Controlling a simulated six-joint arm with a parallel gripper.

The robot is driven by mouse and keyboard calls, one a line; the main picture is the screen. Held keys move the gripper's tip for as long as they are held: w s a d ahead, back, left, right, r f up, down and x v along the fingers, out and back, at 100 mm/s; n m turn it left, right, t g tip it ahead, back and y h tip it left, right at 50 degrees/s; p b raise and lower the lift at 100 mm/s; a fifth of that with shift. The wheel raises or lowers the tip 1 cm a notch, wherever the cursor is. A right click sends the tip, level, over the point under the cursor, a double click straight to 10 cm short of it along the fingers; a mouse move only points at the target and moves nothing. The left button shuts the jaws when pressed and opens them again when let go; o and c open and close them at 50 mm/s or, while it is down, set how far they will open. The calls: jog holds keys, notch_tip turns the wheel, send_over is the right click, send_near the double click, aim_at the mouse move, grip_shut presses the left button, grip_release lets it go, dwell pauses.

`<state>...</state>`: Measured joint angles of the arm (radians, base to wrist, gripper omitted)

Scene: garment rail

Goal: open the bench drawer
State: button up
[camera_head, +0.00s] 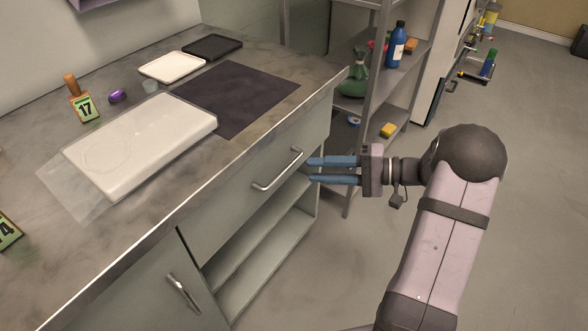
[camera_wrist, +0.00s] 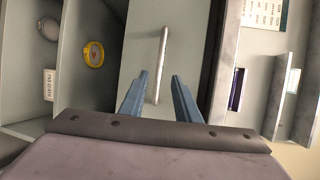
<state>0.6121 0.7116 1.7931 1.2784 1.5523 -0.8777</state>
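The bench drawer (camera_head: 240,205) is a grey front under the worktop, and it looks shut. Its metal bar handle (camera_head: 278,170) runs along the middle of the front. My gripper (camera_head: 309,170) has two blue fingers spread apart, with nothing between them. In the camera on my body, the fingertips are just right of the handle's far end. In the wrist view, the handle (camera_wrist: 161,60) stands as an upright bar between the fingers of my gripper (camera_wrist: 159,80). Its lower end overlaps the gap between them; I cannot tell whether the fingers touch it.
The bench top (camera_head: 130,225) carries a white slab (camera_head: 140,145), a dark mat (camera_head: 235,97) and small trays. Open shelves (camera_head: 265,250) lie below the drawer, beside a cupboard door (camera_head: 140,290). A rack with bottles (camera_head: 396,45) stands behind my gripper.

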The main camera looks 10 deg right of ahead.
jog(key=x, duration=0.7)
jog(key=shift+f, duration=0.1)
grip_shut()
